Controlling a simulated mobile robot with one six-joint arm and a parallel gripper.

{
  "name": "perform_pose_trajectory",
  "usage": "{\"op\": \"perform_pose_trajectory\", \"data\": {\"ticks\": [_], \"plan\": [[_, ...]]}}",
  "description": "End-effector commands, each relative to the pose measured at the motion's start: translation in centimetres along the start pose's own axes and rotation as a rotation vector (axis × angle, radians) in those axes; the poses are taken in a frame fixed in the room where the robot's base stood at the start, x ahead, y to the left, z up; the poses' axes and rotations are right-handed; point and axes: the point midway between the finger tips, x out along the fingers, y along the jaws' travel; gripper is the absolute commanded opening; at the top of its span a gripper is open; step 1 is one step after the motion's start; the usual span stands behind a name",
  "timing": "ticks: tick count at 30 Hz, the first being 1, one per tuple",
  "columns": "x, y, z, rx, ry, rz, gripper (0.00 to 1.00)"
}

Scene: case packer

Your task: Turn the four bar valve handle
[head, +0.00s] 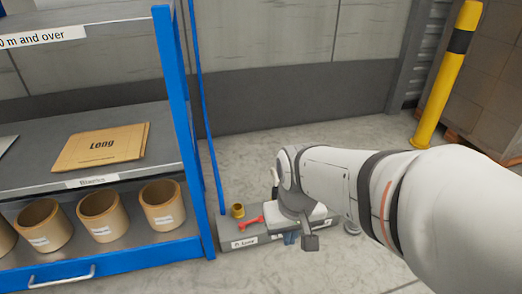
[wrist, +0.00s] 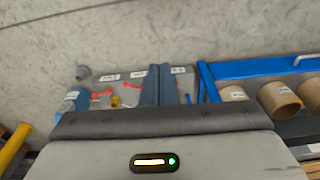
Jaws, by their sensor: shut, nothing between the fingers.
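Red valve handles show on a low grey block: one in the head view (head: 250,222), and two in the wrist view, a left one (wrist: 102,94) and a right one (wrist: 133,86). The labels are too small to read surely, so I cannot tell which handle is the four bar one. My gripper (wrist: 158,70) is shut and empty, its two blue-grey fingers together in front of the block. In the head view my gripper (head: 290,238) is mostly hidden behind my wrist, low over the block's right part. I cannot tell whether it touches anything.
The grey block (head: 232,245) stands on the floor beside a blue-framed shelf (head: 180,120). A brass fitting (head: 238,211) sits by the red handle. Tan tubes (head: 100,215) stand on the lower shelf. A yellow post (head: 445,80) stands at the right. The floor behind is clear.

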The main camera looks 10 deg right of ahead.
Motion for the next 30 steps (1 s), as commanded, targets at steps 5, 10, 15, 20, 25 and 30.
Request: {"op": "perform_pose_trajectory", "data": {"ticks": [5,10,15,20,25,30], "plan": [[0.9,0.7,-3.3,-0.058,0.041,0.019,0.0],[3.7,3.3,-10.5,-0.192,0.144,0.073,0.0],[7.8,6.7,-17.8,-0.362,0.259,0.143,0.0],[12.6,9.8,-23.4,-0.525,0.364,0.211,0.0],[18.4,12.9,-27.7,-0.692,0.474,0.287,0.0],[24.6,15.6,-30.1,-0.854,0.586,0.369,0.0]]}}
